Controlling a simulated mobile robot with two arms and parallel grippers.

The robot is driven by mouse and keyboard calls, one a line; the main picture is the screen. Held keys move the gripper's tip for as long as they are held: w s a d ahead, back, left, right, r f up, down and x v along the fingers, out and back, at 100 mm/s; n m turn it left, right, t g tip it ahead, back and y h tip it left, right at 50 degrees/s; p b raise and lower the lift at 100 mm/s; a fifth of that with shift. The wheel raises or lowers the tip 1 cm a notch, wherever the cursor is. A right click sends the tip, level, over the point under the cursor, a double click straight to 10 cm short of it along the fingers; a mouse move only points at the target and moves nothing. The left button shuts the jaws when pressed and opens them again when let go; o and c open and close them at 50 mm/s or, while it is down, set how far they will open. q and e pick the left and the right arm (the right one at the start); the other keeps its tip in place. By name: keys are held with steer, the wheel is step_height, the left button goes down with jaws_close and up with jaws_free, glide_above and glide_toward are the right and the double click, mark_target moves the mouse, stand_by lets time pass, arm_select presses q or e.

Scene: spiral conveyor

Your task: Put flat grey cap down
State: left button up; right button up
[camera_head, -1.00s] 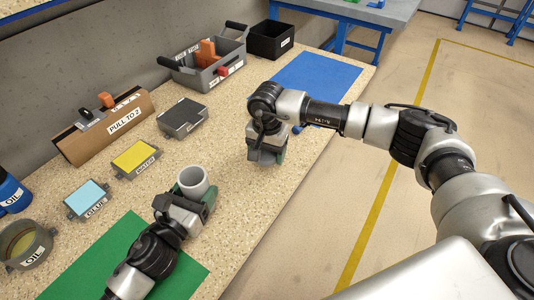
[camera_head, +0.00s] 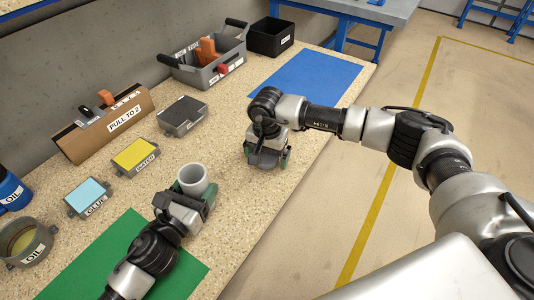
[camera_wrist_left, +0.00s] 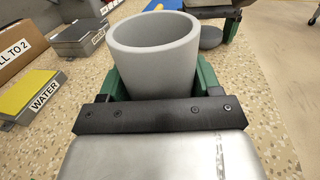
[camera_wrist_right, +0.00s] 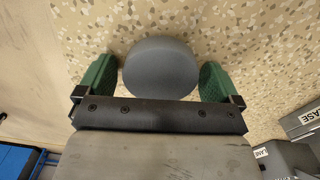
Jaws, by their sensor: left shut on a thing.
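The flat grey cap (camera_wrist_right: 160,70) is a smooth round disc between the two green fingers of my right gripper (camera_wrist_right: 156,78) in the right wrist view. The fingers are spread apart, with a narrow gap at the cap's left side. In the left wrist view the cap (camera_wrist_left: 210,38) appears to lie flat on the speckled bench under my right gripper. In the head view my right gripper (camera_head: 267,160) hides most of it. My left gripper (camera_head: 196,190) is shut on a light grey hollow cup (camera_head: 193,176), open end up; the cup fills the left wrist view (camera_wrist_left: 152,50).
A blue mat (camera_head: 315,75) lies behind my right gripper, a green mat (camera_head: 120,250) at the front. Boxes labelled WATER (camera_head: 135,155) and GLUE (camera_head: 89,196), a dark-lidded box (camera_head: 182,115) and a tool caddy (camera_head: 215,70) line the wall side. The bench's right edge is close.

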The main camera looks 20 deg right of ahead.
steer(key=shift+r, duration=0.1)
step_height(320, 180, up, 13)
stand_by(0.6)
arm_select(q)
steer(key=o, duration=1.3)
steer(key=v, duration=1.2)
